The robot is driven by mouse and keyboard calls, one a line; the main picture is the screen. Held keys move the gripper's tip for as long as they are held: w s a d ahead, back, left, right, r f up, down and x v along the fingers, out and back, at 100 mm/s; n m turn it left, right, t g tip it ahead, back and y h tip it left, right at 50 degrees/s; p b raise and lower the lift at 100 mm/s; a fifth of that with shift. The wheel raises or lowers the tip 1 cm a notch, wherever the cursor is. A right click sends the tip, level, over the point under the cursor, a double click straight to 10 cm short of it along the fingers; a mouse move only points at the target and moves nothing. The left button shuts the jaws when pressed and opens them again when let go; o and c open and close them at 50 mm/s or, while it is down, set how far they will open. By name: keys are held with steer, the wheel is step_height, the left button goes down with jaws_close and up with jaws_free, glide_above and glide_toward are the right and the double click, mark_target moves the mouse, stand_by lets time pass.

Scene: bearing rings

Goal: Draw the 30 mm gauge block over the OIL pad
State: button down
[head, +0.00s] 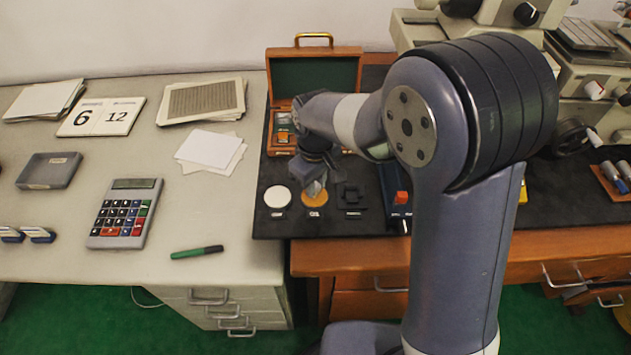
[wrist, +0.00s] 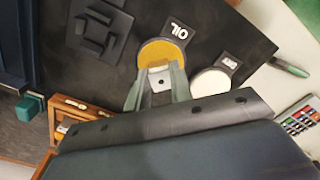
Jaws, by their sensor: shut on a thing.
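The OIL pad (wrist: 178,48) is an amber disc with a black label tab reading OIL. In the head view the amber pad (head: 314,203) lies on the dark mat, partly under my gripper (head: 315,188). In the wrist view my gripper (wrist: 158,88) is shut on a small pale block, the gauge block (wrist: 159,68), held between its fingertips. The block overlaps the near edge of the OIL pad in that view. I cannot tell whether it touches the pad. In the head view the block is too small to make out.
A white round pad (head: 277,197) lies left of the OIL pad, and a black angular piece (head: 352,195) lies right of it. An open wooden case (head: 315,52) with green lining stands behind. A calculator (head: 125,213) and a green marker (head: 197,252) lie on the left desk.

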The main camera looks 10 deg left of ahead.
steer(key=shift+f+b, duration=0.35)
steer(key=shift+f, duration=0.15)
stand_by(0.6)
steer(key=shift+w, duration=0.25)
steer(key=shift+w+a, duration=0.15)
steer(key=shift+w, duration=0.15)
stand_by(0.4)
steer(key=shift+s, duration=0.15)
steer(key=shift+s+d+f, duration=0.1)
steer(key=shift+s+d, duration=0.05)
steer(key=shift+s, duration=0.35)
steer(key=shift+s+d, duration=0.15)
steer(key=shift+s, duration=0.35)
steer(key=shift+w, duration=0.1)
stand_by(0.4)
steer(key=shift+w+a+p, duration=0.15)
steer(key=shift+w+p, duration=0.05)
steer(key=shift+w, duration=0.35)
steer(key=shift+w+a+p, duration=0.15)
steer(key=shift+w, duration=0.35)
